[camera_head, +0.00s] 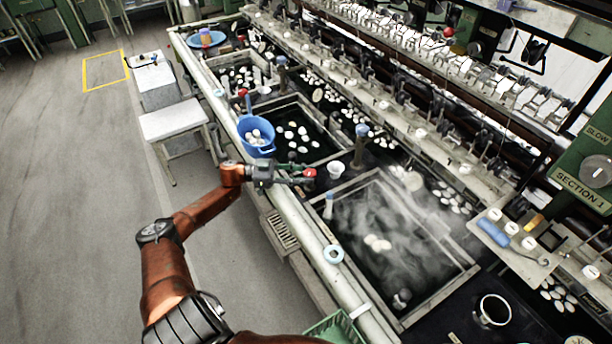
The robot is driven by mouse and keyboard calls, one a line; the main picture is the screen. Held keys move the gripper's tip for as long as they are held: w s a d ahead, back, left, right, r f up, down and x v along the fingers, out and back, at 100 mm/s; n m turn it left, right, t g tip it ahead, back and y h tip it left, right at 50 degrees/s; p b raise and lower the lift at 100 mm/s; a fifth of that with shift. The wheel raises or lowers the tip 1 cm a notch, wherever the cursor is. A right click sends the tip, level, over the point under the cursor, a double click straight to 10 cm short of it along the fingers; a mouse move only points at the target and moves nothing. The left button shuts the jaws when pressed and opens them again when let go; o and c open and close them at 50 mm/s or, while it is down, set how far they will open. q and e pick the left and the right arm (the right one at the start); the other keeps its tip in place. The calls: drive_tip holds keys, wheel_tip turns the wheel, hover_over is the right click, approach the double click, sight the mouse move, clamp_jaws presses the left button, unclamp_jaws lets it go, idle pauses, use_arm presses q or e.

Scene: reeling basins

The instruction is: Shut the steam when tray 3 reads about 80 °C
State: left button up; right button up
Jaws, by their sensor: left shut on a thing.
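My left gripper (292,176) reaches over the front rim of the basins from the left, its fingers shut on a small red valve handle (310,173). The fingers partly cover the handle, so its turn angle cannot be told. Just right of it, a steaming basin (360,262) of dark water holds a few white cocoons (377,243). White vapour hangs over its water. A small blue-topped upright piece (328,205) stands at its left corner; no temperature reading is legible. No tray number can be read. My right gripper is not in view.
Another red handle (242,92) stands farther back.

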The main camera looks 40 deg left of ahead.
use_arm(q)
drive_tip(key=shift+a, duration=0.15)
drive_tip(key=o, duration=0.9)
drive_tip(key=shift+o, duration=1.4)
drive_tip(key=v, duration=1.1)
drive_tip(key=shift+s+a, duration=0.3)
